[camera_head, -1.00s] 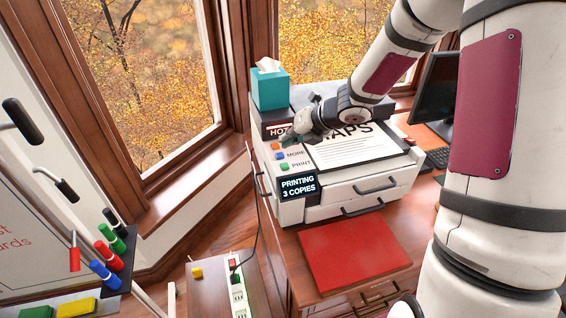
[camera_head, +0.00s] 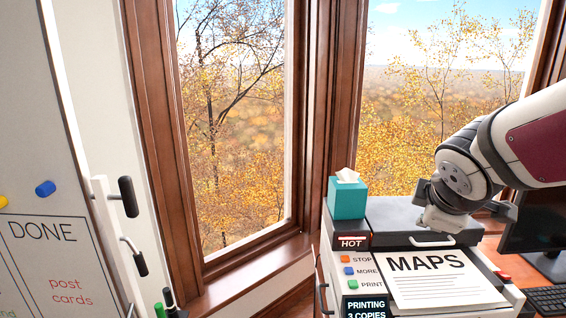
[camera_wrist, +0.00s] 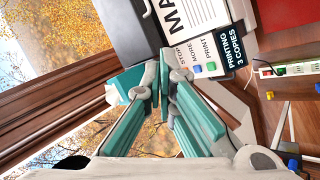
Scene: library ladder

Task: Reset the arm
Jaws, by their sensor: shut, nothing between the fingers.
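My gripper (camera_wrist: 165,88) shows in the wrist view with its teal fingers together and nothing between them. In the head view my arm comes in from the right, and its end is over the back of the printer (camera_head: 385,242). The fingers cannot be made out there. The printer bears a sheet headed "MAPS" (camera_head: 440,278), also partly visible in the wrist view (camera_wrist: 205,12).
A teal tissue box (camera_head: 347,200) stands at the printer's back left. A monitor (camera_head: 535,235) and keyboard (camera_head: 550,298) are at the right. Windows rise behind. A whiteboard (camera_head: 40,150) stands left. The wrist view shows a power strip (camera_wrist: 290,69).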

